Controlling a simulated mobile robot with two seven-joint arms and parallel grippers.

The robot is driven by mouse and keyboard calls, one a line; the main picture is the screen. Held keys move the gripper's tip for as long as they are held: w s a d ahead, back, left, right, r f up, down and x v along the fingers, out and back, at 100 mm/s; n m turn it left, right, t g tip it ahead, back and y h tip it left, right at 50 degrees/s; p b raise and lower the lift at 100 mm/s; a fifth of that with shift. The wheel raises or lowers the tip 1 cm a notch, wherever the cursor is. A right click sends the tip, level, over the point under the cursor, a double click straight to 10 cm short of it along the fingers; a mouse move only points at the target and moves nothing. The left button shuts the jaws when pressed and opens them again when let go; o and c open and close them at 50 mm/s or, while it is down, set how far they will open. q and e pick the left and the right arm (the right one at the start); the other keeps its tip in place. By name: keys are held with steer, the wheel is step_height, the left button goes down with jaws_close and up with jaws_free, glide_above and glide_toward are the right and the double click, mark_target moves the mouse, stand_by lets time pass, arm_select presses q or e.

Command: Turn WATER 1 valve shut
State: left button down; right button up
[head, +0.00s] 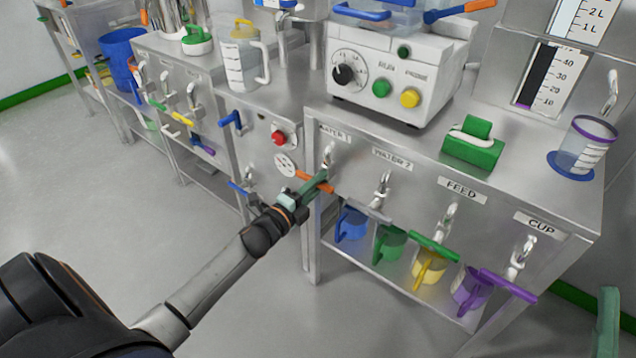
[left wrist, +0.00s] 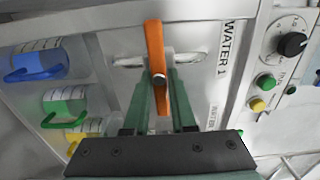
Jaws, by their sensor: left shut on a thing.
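The WATER 1 valve has an orange lever handle (head: 325,187) below the WATER 1 label (head: 335,132) on the steel cabinet front. In the left wrist view the orange handle (left wrist: 154,45) runs parallel to the label and crosswise to its metal pipe (left wrist: 188,59). My left gripper (head: 314,184) is at the handle; its green fingers (left wrist: 160,88) stand on both sides of it, near the pivot, shut on it. A green piece (head: 607,325) at the lower right edge may be part of my right arm or gripper; its jaws cannot be made out.
To the right are the WATER 2 valve with a grey handle (head: 366,210), FEED with green (head: 433,248) and CUP with purple (head: 508,281). Several coloured jugs sit on the shelf below. A red button (head: 279,137) and a gauge (head: 286,164) are to the left.

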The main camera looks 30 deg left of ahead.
steer(key=shift+s+r+n, duration=0.1)
steer(key=shift+r+n, duration=0.1)
steer(key=shift+n, duration=0.1)
arm_select(q)
steer(key=c, duration=0.8)
jaws_free()
steer(key=shift+o, duration=0.2)
steer(key=shift+s, duration=0.1)
steer(key=s+p, duration=0.2)
steer(key=s, duration=1)
steer(key=shift+s+a, duration=0.15)
steer(key=shift+a, duration=0.3)
arm_select(e)
steer(key=w+d+f+m+g+h, duration=0.1)
steer(key=w+f+m+h, duration=0.5)
steer(key=f, duration=0.4)
steer(key=shift+w+f+m+g+h, duration=0.2)
steer(key=shift+m+g+h, duration=0.15)
steer(key=shift+h, duration=0.45)
